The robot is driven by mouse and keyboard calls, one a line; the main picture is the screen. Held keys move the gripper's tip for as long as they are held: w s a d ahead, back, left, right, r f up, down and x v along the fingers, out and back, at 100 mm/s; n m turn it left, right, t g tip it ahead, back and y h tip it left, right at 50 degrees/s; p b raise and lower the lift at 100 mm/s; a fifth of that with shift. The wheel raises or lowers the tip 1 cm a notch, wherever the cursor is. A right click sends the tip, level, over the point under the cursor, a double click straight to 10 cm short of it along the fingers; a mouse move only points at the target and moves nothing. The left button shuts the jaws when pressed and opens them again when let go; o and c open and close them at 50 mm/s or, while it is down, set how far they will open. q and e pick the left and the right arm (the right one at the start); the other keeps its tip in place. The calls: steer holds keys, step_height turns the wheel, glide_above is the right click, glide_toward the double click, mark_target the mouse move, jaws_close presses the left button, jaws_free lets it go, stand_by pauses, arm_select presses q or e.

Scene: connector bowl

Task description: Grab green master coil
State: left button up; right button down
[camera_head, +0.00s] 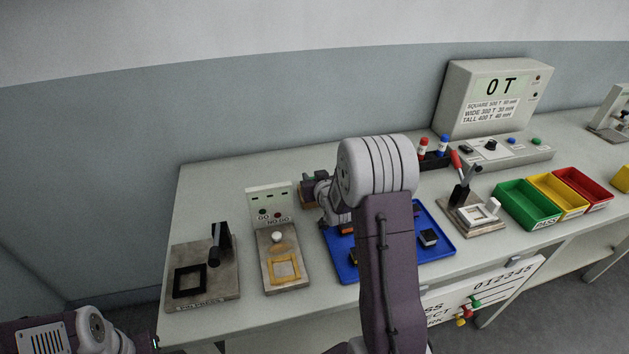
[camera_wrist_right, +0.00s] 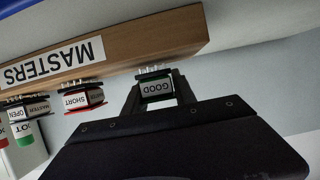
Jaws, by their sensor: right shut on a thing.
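The green master coil (camera_wrist_right: 156,88), a dark block with a GOOD label and green edging, shows in the right wrist view between the fingers of my right gripper (camera_wrist_right: 158,97). The gripper is shut on it. The coil's pins are at the end of the wooden MASTERS block (camera_wrist_right: 130,48); I cannot tell whether they are still seated. In the head view my right gripper (camera_head: 335,217) is beside the wooden block (camera_head: 307,201), and my arm hides the coil. My left arm shows at the lower left, but its gripper is out of view.
Red SHORT (camera_wrist_right: 82,98) and black OPEN (camera_wrist_right: 30,109) masters sit along the same block. A blue tray (camera_head: 436,250) lies under my right arm. A GO/NO GO fixture (camera_head: 270,205) stands left. Green (camera_head: 528,206), yellow and red bins stand right.

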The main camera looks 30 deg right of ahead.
steer(key=r, duration=0.1)
steer(key=d+r, duration=0.1)
steer(key=r, duration=0.1)
steer(key=r+p, duration=0.1)
steer(key=shift+d+r, duration=0.25)
steer(key=shift+r, duration=0.1)
steer(key=d+r+p, duration=0.3)
steer(key=d+r, duration=0.2)
steer(key=d, duration=0.5)
steer(key=shift+w+r+p, duration=0.3)
steer(key=shift+w+r, duration=0.05)
steer(key=shift+r, duration=0.05)
